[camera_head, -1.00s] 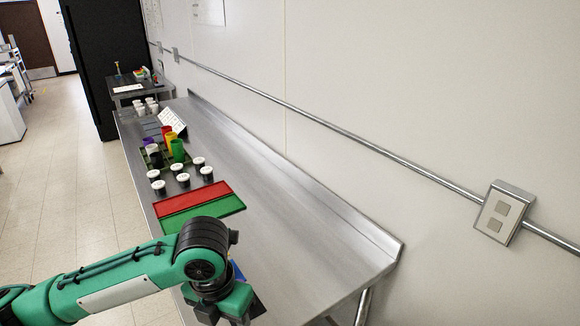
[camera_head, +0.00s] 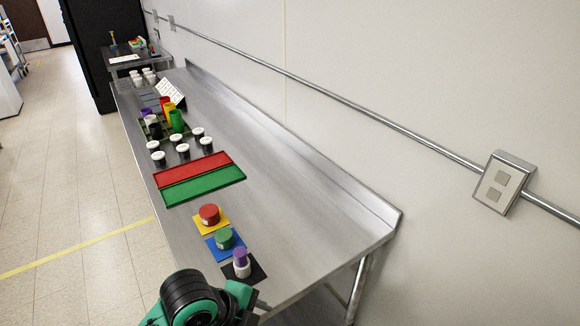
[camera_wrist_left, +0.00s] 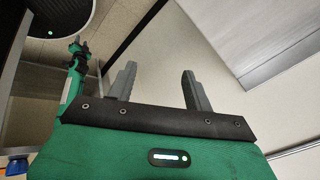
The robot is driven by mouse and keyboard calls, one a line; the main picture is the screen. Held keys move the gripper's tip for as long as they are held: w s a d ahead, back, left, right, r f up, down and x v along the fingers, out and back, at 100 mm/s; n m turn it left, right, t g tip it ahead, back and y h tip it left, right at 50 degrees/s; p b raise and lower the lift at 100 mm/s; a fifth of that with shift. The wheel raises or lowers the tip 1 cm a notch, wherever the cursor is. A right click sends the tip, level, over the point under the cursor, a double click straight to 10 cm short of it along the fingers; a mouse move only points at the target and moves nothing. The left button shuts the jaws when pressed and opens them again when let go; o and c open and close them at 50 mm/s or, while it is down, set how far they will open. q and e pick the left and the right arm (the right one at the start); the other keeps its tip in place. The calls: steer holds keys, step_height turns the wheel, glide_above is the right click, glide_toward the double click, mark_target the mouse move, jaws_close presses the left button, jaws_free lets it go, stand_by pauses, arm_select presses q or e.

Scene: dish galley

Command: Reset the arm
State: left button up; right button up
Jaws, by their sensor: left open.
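My left arm has its dark wrist joint and a green part low in the head view, at the table's near end; its fingertips are not clear there. In the left wrist view my left gripper (camera_wrist_left: 160,84) is open, its two grey fingers apart with nothing between them. Another green arm with a small dark gripper (camera_wrist_left: 79,46) stands at the upper left of that view; it appears to be my right one, too small to read its jaws.
The steel table (camera_head: 290,205) holds a purple-topped container (camera_head: 241,262) on a black mat, a green one (camera_head: 224,238) on blue and a red one (camera_head: 209,214) on yellow. Red (camera_head: 190,170) and green (camera_head: 205,185) trays lie beyond. Several white-lidded jars and coloured cups stand farther back.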

arm_select(q)
steer(key=s+a+f+n+y, duration=0.3)
steer(key=s+a+f+n, duration=0.3)
steer(key=a+n, duration=0.3)
steer(key=s+a+f+n+y, duration=0.2)
steer(key=s+a+f+n, duration=0.5)
steer(key=n, duration=0.5)
steer(key=s+f+x, duration=0.1)
steer(key=s+x, duration=0.2)
steer(key=x, duration=1.1)
steer(key=s+f+x, duration=0.1)
steer(key=s+x, duration=0.3)
steer(key=x, duration=1)
steer(key=s+a+f+g, duration=0.1)
steer(key=s+a+f, duration=0.1)
steer(key=s+f, duration=0.7)
steer(key=s+a+f+m, duration=0.1)
steer(key=s+a+f, duration=0.1)
steer(key=s+f, duration=0.7)
steer(key=shift+f+g, duration=0.4)
steer(key=shift+f, duration=0.45)
